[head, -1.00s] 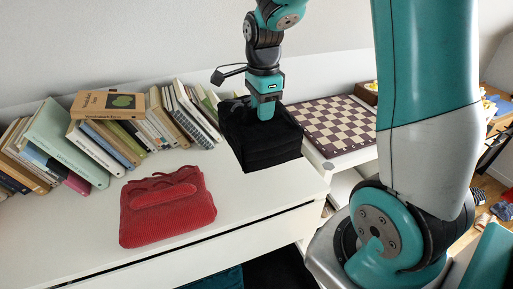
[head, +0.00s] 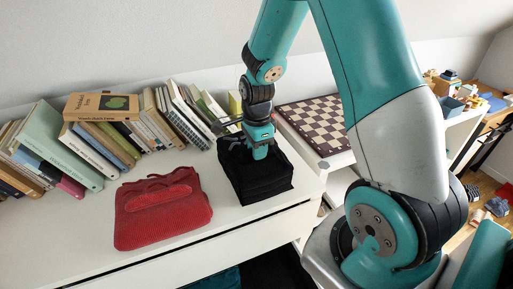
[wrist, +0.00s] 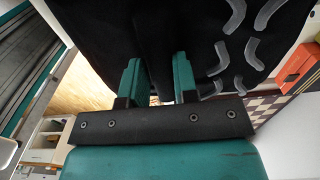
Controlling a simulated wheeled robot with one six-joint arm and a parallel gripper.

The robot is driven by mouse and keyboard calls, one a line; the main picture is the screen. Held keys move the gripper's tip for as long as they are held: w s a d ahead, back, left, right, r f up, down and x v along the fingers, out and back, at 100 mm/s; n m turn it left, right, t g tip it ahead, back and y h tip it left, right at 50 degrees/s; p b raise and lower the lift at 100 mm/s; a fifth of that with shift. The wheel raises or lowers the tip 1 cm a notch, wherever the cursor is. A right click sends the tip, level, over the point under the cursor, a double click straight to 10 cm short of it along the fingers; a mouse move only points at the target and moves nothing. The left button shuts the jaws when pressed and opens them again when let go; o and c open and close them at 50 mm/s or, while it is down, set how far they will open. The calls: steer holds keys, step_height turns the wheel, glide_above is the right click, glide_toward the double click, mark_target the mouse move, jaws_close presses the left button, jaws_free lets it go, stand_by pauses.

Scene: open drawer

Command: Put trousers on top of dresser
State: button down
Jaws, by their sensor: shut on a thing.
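The black folded trousers (head: 265,183) are at the right end of the white dresser top (head: 75,228), with their lower edge at or just above the surface; I cannot tell whether they touch it. My gripper (head: 258,154) points down and is shut on the top of the trousers. In the wrist view my two teal fingers (wrist: 157,78) reach into the dark cloth (wrist: 195,28), which has light grey curved marks.
A red folded cloth item (head: 162,208) lies left of the trousers. A row of leaning books (head: 75,155) stands along the back. A chessboard (head: 318,122) lies on a separate white surface to the right. A drawer below is open, with teal cloth (head: 218,280) and dark contents.

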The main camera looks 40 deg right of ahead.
steer(key=c, duration=1.3)
jaws_free()
steer(key=shift+f, duration=0.15)
steer(key=o, duration=0.4)
step_height(320, 180, up, 12)
steer(key=s+a+r+n+y, duration=0.1)
steer(key=s+a+r+n, duration=0.1)
steer(key=s+a+n, duration=0.4)
steer(key=s+a+r+n+y, duration=0.1)
steer(key=s+a+r+n, duration=0.2)
steer(key=s+a+n, duration=0.4)
steer(key=s+a+r+n+y, duration=0.2)
steer(key=s+a+n, duration=0.4)
steer(key=n, duration=0.9)
steer(key=shift+s+a+r, duration=0.1)
steer(key=shift+a+r, duration=0.05)
steer(key=shift+a, duration=0.55)
steer(key=shift+s+a+r, duration=0.1)
steer(key=shift+a, duration=0.6)
